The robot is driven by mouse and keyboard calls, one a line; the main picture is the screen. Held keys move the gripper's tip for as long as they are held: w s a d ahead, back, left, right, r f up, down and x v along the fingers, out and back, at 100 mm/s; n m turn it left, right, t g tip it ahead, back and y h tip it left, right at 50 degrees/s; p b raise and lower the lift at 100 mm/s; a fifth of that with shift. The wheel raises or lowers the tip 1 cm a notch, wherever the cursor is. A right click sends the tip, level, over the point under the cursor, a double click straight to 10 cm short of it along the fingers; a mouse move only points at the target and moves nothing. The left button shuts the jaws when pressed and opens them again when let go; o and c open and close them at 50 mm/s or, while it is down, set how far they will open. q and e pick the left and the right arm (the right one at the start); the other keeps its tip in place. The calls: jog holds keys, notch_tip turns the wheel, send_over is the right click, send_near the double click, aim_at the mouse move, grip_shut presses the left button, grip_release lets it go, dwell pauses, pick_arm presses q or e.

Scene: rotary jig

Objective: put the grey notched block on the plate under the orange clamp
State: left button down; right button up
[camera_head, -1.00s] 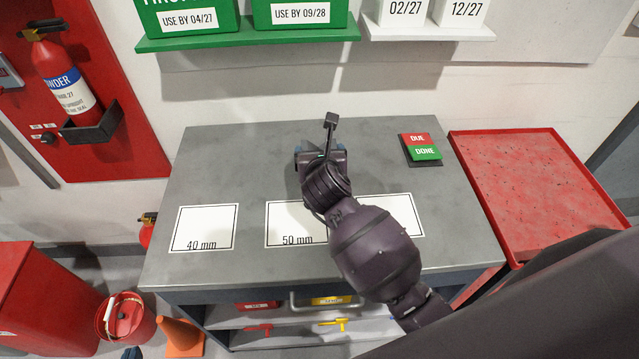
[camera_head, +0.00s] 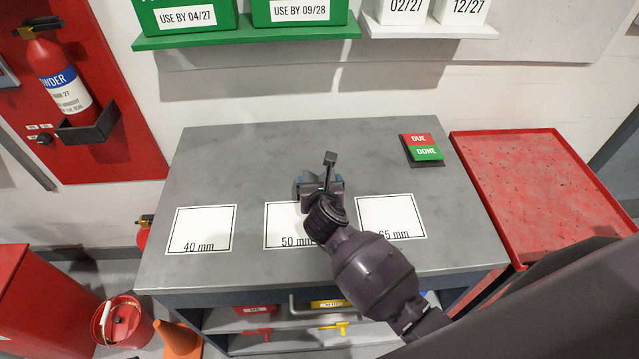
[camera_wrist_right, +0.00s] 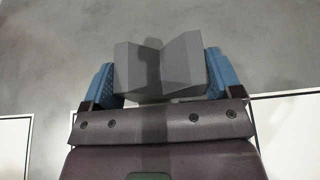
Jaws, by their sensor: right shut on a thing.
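The grey notched block (camera_wrist_right: 180,65) shows in the right wrist view, its V-shaped notch facing away from the palm. My right gripper (camera_wrist_right: 161,78) is shut on it, with one blue finger on each side. In the head view my right gripper (camera_head: 320,184) is over the grey bench top, just behind the 50 mm rectangle; the block cannot be made out clearly there. I cannot tell the height of the block above the bench. The orange clamp and its plate are not in view. My left gripper is not in view.
The grey bench top (camera_head: 240,160) has white marked rectangles: 40 mm (camera_head: 203,225), 50 mm (camera_head: 285,220) and 65 mm (camera_head: 388,212). A red and green DUE/DONE sign (camera_head: 422,147) stands at the back right. A red tray table (camera_head: 540,190) adjoins on the right. The left of the bench is clear.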

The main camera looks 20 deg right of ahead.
jog(key=shift+f, duration=0.15)
jog(key=o, duration=1)
